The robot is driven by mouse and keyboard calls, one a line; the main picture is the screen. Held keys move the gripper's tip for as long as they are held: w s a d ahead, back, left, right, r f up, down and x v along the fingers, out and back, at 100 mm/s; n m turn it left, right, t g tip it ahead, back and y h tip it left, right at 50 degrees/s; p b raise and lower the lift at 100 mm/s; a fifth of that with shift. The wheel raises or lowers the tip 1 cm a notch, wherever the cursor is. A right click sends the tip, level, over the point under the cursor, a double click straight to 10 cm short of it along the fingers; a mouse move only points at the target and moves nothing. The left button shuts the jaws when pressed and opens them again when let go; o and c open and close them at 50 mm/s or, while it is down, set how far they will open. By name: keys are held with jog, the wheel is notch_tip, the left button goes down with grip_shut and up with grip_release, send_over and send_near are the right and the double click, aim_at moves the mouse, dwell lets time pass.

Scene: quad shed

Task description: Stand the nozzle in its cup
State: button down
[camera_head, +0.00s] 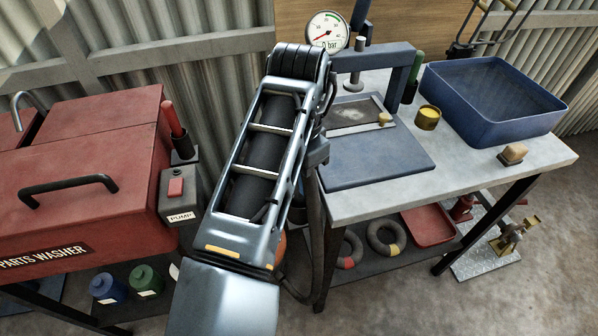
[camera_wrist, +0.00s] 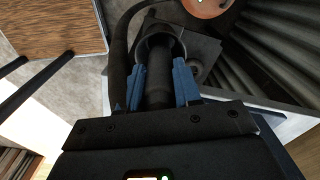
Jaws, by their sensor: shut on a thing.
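In the wrist view my gripper (camera_wrist: 159,88) has its two blue fingers shut on a dark cylinder, which looks like the nozzle (camera_wrist: 160,72). A dark rounded rim surrounds the cylinder's far end; I cannot tell whether it is the cup or part of the nozzle. A dark hose curves along the left of the fingers. In the head view my arm hides the gripper and the nozzle. A black holder (camera_head: 186,156) beside the pump box has a red-handled tool (camera_head: 172,118) standing in it. I cannot pick out the nozzle's cup for certain.
The red parts washer (camera_head: 90,150) and its pump box (camera_head: 178,196) stand at left. The workbench (camera_head: 465,160) at right carries a blue tray (camera_head: 490,95), a yellow tin (camera_head: 428,117), a brush (camera_head: 513,154) and a press frame. A gauge (camera_head: 327,31) is at the back.

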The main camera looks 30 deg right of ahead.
jog(key=shift+f, duration=0.15)
jog(key=c, duration=1.1)
grip_release()
jog(key=shift+o, duration=0.2)
jog(key=shift+r+p, duration=4.2)
jog(key=shift+r, duration=1.4)
